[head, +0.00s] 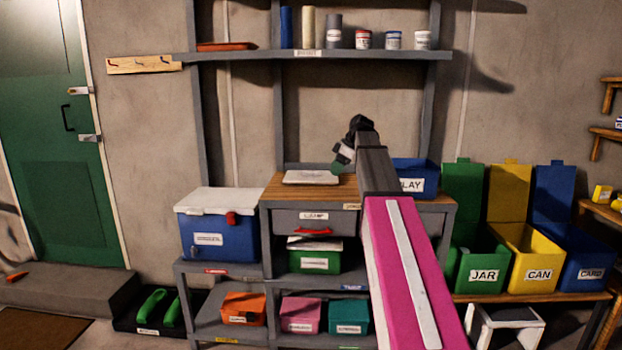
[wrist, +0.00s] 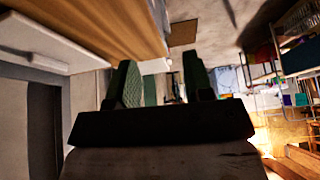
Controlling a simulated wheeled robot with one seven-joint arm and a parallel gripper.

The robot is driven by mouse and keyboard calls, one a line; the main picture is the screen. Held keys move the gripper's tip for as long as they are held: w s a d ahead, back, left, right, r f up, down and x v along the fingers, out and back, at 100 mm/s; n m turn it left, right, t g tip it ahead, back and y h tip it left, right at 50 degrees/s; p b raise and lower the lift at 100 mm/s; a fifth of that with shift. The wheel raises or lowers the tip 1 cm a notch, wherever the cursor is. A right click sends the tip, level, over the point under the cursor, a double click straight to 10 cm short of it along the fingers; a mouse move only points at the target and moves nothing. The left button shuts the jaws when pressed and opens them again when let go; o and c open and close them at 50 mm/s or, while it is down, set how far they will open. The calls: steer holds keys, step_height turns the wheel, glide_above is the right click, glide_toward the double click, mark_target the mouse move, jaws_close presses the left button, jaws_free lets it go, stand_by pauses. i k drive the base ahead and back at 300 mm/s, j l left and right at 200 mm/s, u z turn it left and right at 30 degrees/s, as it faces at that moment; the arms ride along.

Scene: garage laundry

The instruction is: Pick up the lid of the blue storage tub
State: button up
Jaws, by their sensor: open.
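A flat, pale, lid-like panel (head: 311,177) lies on the wooden worktop (head: 283,193). A blue tub (head: 422,170) with a label ending in "LAY" stands open at the worktop's right, partly hidden by my arm. I cannot tell for certain that the panel is its lid. My gripper (head: 342,161) is above the worktop, close to the panel's right end and apart from it. In the wrist view the two green-padded fingers (wrist: 160,88) are spread with nothing between them. A pale slab edge (wrist: 60,48) shows at the left there, beside wood.
A blue cooler-like box (head: 215,237) with a white top and red latch stands left of the worktop. A shelf (head: 300,55) with cans runs above. Green, yellow and blue sorting bins (head: 525,258) stand at the right. A drawer (head: 315,220) is under the worktop.

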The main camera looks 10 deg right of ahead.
mark_target(293, 177)
steer(key=i, duration=0.9)
